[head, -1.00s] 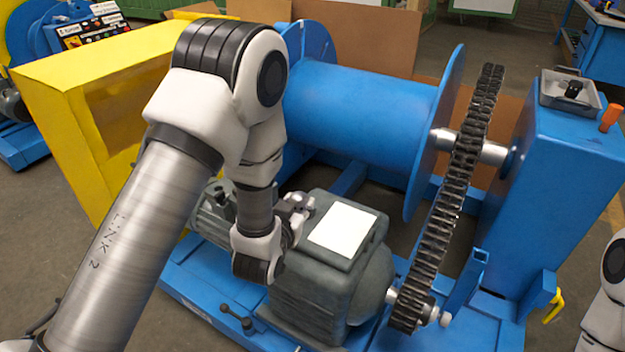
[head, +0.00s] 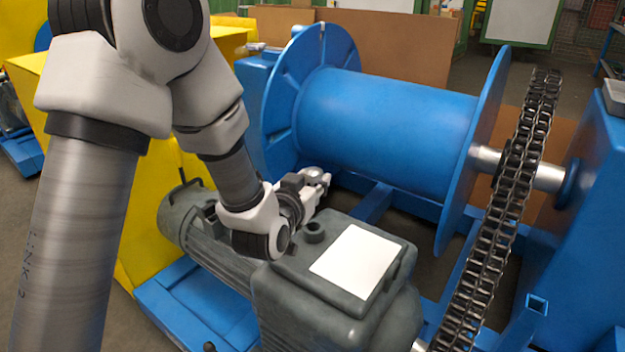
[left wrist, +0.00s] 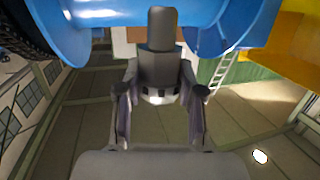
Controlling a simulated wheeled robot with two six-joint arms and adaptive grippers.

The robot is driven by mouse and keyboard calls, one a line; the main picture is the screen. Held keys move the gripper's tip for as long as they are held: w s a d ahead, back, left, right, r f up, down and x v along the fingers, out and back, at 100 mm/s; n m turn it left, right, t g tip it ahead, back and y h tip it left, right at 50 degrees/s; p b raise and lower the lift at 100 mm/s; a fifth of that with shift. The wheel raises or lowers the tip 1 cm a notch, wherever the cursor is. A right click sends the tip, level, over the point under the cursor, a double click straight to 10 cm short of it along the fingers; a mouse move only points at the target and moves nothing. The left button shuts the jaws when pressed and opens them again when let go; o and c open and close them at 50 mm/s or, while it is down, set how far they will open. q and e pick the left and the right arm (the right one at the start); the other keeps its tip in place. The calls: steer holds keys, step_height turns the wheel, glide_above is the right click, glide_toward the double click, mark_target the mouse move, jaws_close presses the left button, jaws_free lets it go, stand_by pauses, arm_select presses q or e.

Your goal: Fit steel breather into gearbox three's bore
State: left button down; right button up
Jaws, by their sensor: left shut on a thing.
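The grey gearbox (head: 290,308) stands in the lower middle of the head view, with a white plate (head: 357,262) on top. A short raised ring with a dark opening, the bore (head: 314,229), shows on its top beside the plate and looks empty. My left gripper (head: 318,178) is above and beyond the bore, apart from it. In the left wrist view my left gripper (left wrist: 160,98) is shut on the steel breather (left wrist: 160,40), a grey stepped cylinder pointing away from the palm. In the head view the breather is hard to make out. My right gripper is out of view.
A blue drum (head: 385,125) with wide flanges stands behind the gearbox. A black chain (head: 500,215) runs down at the right. A grey motor (head: 205,245) adjoins the gearbox at the left, near a yellow guard (head: 165,165). The blue frame (head: 190,300) lies below.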

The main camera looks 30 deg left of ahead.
arm_select(q)
step_height(320, 180, down, 5)
steer(key=b, duration=0.3)
stand_by(1.5)
steer(key=shift+f, duration=0.15)
steer(key=shift+f+b, duration=0.35)
steer(key=shift+f+b, duration=0.55)
steer(key=shift+f, duration=0.2)
steer(key=c, duration=0.6)
jaws_free()
steer(key=shift+c, duration=0.2)
